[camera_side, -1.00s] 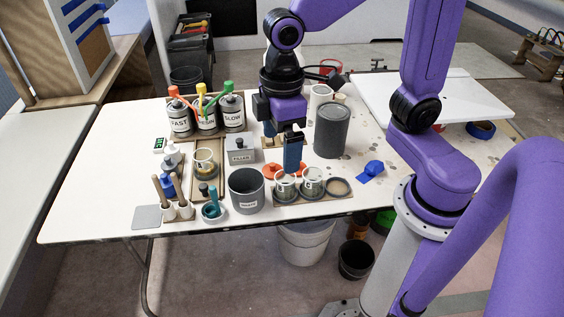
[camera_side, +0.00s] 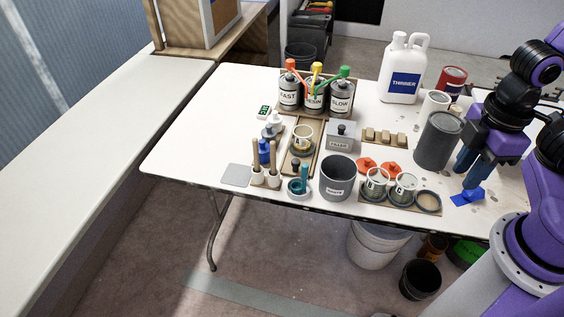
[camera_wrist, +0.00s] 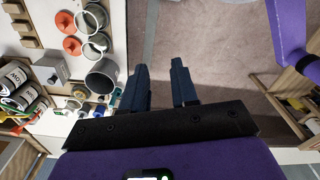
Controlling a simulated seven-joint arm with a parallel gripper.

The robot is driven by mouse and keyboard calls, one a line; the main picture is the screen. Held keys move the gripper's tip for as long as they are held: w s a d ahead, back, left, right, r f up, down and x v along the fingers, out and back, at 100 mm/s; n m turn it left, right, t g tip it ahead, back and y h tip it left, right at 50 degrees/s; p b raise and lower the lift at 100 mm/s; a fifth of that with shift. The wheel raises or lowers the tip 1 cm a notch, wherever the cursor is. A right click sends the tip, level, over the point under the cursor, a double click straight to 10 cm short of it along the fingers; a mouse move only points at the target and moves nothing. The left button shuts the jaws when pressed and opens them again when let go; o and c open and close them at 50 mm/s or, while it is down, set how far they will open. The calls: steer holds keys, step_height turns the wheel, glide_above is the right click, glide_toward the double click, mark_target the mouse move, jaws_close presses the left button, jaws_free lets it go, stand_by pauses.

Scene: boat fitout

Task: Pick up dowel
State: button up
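Two upright wooden dowel-like sticks stand in white holders near the front left of the table in the side view, the left one (camera_side: 255,154) and the right one (camera_side: 272,155). I cannot tell which is the dowel meant. My gripper (camera_side: 467,176) is at the right end of the table, far from the sticks, beside the grey cylinder and over the blue cloth. In the wrist view my gripper (camera_wrist: 160,82) has its two dark blue fingers apart with nothing between them. The sticks are not clear in that view.
A blue bottle (camera_side: 264,151) is close behind the sticks. The grey cylinder (camera_side: 437,140) is by my gripper. A white thinner jug (camera_side: 403,68) stands behind. The table's left part is bare.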

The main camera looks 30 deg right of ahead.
steer(key=w+a+r+n, duration=0.2)
steer(key=w+a, duration=0.6)
steer(key=w, duration=0.2)
steer(key=n, duration=0.8)
glide_above(273, 151)
step_height(273, 151, down, 5)
steer(key=f, duration=1.6)
steer(key=shift+w+d+f, duration=0.1)
steer(key=shift+w+d, duration=0.05)
steer(key=shift+w, duration=0.15)
jaws_close()
